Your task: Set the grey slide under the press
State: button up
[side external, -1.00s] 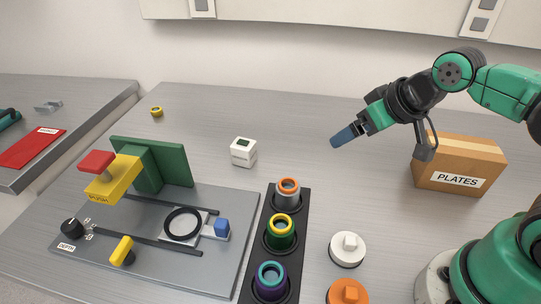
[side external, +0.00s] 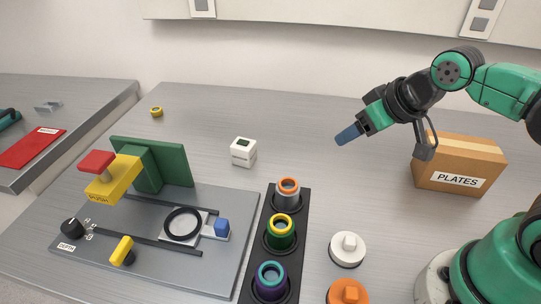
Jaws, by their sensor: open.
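The grey slide (side external: 208,230) sits on the rails of the grey base plate (side external: 150,262), toward its right end. It carries a black ring (side external: 183,224) and has a blue block (side external: 222,227) at its right. The press (side external: 112,183), a yellow arm marked PUSH with a red top (side external: 97,161), stands on a green bracket (side external: 165,165) at the left. The slide is apart from the press, to its right. My gripper (side external: 347,135) is open in the air, well right of the slide and above the bench. Nothing shows between its blue fingers.
A black rack (side external: 262,255) holding several coloured cups stands right of the base plate. A yellow lever (side external: 122,250) and a black DEPTH knob (side external: 72,228) sit at the plate's front. A white box (side external: 243,152) stands behind. A PLATES carton (side external: 459,164) is at right.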

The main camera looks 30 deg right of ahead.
jog(key=shift+w+a+n, duration=0.1)
jog(key=shift+a+n, duration=0.15)
jog(key=shift+n, duration=0.25)
jog(key=c, duration=0.4)
jog(key=a+n+y, duration=0.1)
jog(key=n, duration=0.2)
jog(key=a+n+g+y, duration=0.1)
jog(key=a+n, duration=0.1)
jog(key=n, duration=0.1)
jog(key=w+a+f+n+g+y, duration=0.1)
jog(key=a+n, duration=0.1)
jog(key=n, duration=0.1)
jog(key=shift+w, duration=0.1)
grip_shut()
jog(key=a+f+n+g+y, duration=0.1)
jog(key=a+n+g+y, duration=0.3)
jog(key=a+n, duration=0.4)
jog(key=n, duration=0.7)
jog(key=shift+w+a, duration=0.2)
jog(key=shift+w, duration=0.05)
jog(key=shift+f, duration=0.1)
